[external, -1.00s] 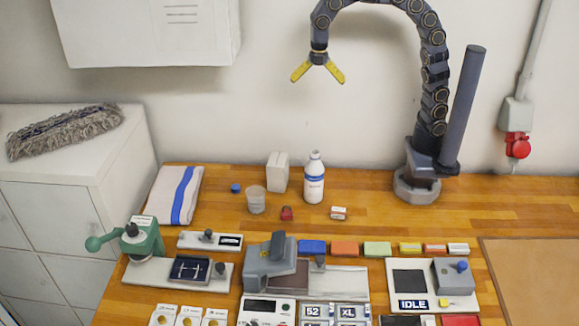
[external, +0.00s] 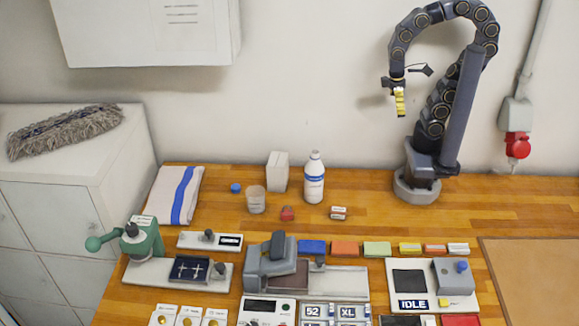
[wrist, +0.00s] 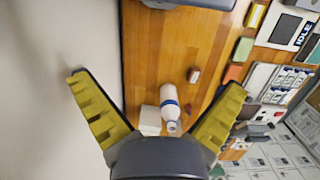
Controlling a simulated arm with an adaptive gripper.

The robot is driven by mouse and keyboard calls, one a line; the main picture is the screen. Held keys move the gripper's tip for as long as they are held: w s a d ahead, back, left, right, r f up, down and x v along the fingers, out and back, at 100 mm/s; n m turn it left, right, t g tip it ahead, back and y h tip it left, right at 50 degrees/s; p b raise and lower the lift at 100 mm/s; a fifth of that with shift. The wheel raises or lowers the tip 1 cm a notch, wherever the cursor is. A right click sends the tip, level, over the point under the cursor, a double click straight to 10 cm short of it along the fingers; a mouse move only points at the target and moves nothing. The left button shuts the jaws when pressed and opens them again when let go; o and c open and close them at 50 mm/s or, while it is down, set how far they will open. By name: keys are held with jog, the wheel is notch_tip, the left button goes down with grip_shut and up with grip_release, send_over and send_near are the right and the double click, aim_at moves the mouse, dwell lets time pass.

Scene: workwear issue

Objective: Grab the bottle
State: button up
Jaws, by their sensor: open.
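The bottle (external: 314,180) is white with a blue band and stands upright at the back of the wooden table. In the wrist view the bottle (wrist: 169,100) shows between my spread fingers, farther off, near the white box. My gripper (external: 399,103) hangs high above the table, up and to the right of the bottle in the external view, pointing down and seen edge-on. In the wrist view both yellow fingers of my gripper (wrist: 160,112) are wide apart with nothing between them.
A white box (external: 277,172), a clear cup (external: 256,200), a small red padlock (external: 287,213) and a small red-and-white block (external: 338,213) stand close around the bottle. Coloured blocks and devices fill the table's front.

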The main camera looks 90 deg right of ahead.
aim_at(322, 177)
jog(key=shift+f, duration=0.1)
dwell(0.6)
jog(key=w+d+f+n+g+h, duration=0.1)
jog(key=w+f+n+h, duration=0.5)
jog(key=w+f+h, duration=0.3)
jog(key=w+a+f+n+t, duration=0.3)
jog(key=f+n+t, duration=0.1)
jog(key=n+t, duration=0.2)
jog(key=w+a+f+n+t+h, duration=0.1)
jog(key=w+a+f+n+t, duration=0.2)
jog(key=n, duration=0.6)
jog(key=w+a+f+n+t, duration=0.4)
jog(key=f+n+t, duration=0.1)
jog(key=n+t, duration=0.3)
jog(key=shift+w+a+f+t, duration=0.1)
jog(key=shift+a+f+t, duration=0.2)
jog(key=shift+f, duration=0.1)
jog(key=shift+f+x, duration=0.2)
jog(key=shift+x, duration=3.55)
jog(key=shift+d, duration=0.1)
jog(key=c, duration=1.2)
